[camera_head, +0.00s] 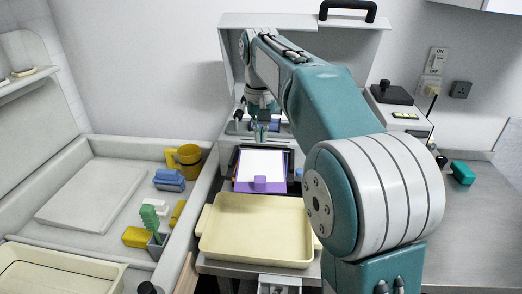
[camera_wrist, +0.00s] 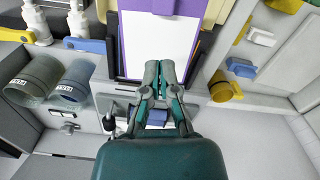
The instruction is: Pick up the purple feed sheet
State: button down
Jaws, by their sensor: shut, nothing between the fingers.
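The purple feed sheet (camera_head: 243,187) lies at the machine's front behind the cream tray, with a white panel covering most of it and a small purple tab (camera_head: 260,183) at its near edge. In the wrist view, its purple edge (camera_wrist: 217,12) shows beside the white panel (camera_wrist: 157,46). My gripper (camera_head: 263,138) is above the far end of the sheet in the head view. In the wrist view, my gripper (camera_wrist: 166,66) has its fingertips together and empty, overlapping the end of the white panel. I cannot tell if they touch it.
A cream tray (camera_head: 255,258) stands in front of the sheet. A machine cover with a black handle (camera_head: 348,12) rises behind. Left is a sink area with a yellow mug (camera_head: 187,160), blue sponge (camera_head: 170,184) and green brush (camera_head: 150,215). The right counter (camera_head: 480,230) is mostly clear.

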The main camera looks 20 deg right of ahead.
aim_at(260, 178)
jog(key=c, duration=1)
grip_release()
jog(key=shift+r, duration=0.3)
jog(key=o, duration=0.5)
jog(key=shift+s+a, duration=0.1)
jog(key=shift+s, duration=0.1)
jog(key=shift+c, duration=0.2)
jog(key=o, duration=0.3)
jog(key=s+a+f+m+t+h, duration=0.1)
jog(key=s+a+f+t, duration=0.1)
jog(key=s+t, duration=0.2)
jog(key=shift+s+m, duration=0.4)
jog(key=shift+s, duration=0.45)
jog(key=x, duration=1.1)
jog(key=shift+w+d, duration=0.1)
jog(key=shift+d, duration=0.15)
